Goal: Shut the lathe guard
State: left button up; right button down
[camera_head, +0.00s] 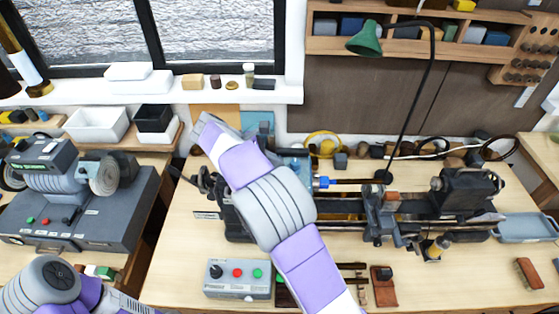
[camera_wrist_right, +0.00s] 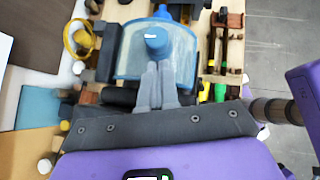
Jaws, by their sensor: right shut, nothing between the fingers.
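The lathe (camera_head: 465,190) stands along the bench, its headstock end partly hidden behind my right arm in the head view. The lathe guard (camera_wrist_right: 180,55) is a clear blue curved cover with a round blue knob (camera_wrist_right: 156,40) in the right wrist view. In the head view only a blue sliver of the guard (camera_head: 297,155) shows beside my arm. My right gripper (camera_wrist_right: 152,80) is shut and empty, its fingertips just below the knob in that view; contact cannot be told. In the head view my arm hides it. My left gripper is out of view.
A control box (camera_head: 238,278) with coloured buttons sits at the bench front. A bench grinder (camera_head: 70,185) stands on the left bench. A green lamp (camera_head: 365,40) hangs above the back. A yellow coil (camera_head: 324,143) lies behind the lathe. A blue tray (camera_head: 528,228) is at right.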

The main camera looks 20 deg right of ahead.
jog(key=shift+d, duration=0.75)
jog(key=shift+s, duration=0.1)
jog(key=s+d+p, duration=0.1)
jog(key=s+d, duration=0.4)
jog(key=d, duration=0.5)
jog(key=shift+d, duration=0.25)
jog(key=shift+s+d, duration=0.1)
